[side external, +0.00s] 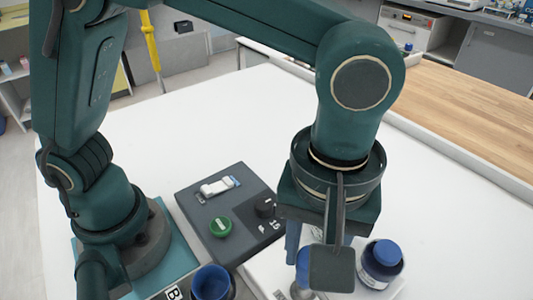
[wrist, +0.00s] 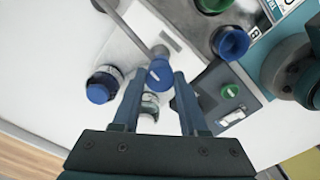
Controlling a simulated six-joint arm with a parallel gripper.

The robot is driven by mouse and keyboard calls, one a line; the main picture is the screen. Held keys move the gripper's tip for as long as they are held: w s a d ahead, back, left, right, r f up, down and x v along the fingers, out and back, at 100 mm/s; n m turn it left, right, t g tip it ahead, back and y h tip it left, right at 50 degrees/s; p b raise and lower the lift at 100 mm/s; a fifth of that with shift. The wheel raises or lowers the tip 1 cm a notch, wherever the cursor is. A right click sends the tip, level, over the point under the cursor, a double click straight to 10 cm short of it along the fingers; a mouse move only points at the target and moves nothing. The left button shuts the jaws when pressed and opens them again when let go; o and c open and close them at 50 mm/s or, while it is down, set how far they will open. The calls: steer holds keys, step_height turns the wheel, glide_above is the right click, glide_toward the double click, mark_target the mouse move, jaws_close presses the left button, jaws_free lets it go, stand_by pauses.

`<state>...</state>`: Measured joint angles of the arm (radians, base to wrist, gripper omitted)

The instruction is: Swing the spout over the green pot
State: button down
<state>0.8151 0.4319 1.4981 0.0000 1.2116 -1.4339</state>
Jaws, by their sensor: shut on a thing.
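In the wrist view my gripper (wrist: 160,77) has its two fingers on either side of a blue knob (wrist: 159,70), shut on it. A grey spout tube (wrist: 130,31) runs from beside the knob toward the upper left, over a white base (wrist: 174,32). The green pot (wrist: 213,4) is at the top edge, right of the tube and apart from it. A blue pot (wrist: 231,42) stands beside the green one. In the side view my gripper (side external: 298,270) points down by the white base (side external: 257,271); my wrist hides most of the spout, and the green pot is out of frame.
A blue-lidded jar (side external: 381,260) stands close right of my gripper; it also shows in the wrist view (wrist: 100,88). A dark panel (side external: 195,207) with a green button (side external: 220,227) and a black knob lies to the left. The white table behind is clear.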

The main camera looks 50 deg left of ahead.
steer(key=m, duration=0.7)
steer(key=shift+m, duration=0.3)
steer(key=m, duration=0.4)
steer(key=shift+r, duration=0.1)
steer(key=shift+m, duration=2.1)
steer(key=shift+c, duration=2.2)
jaws_free()
steer(key=shift+r, duration=2.5)
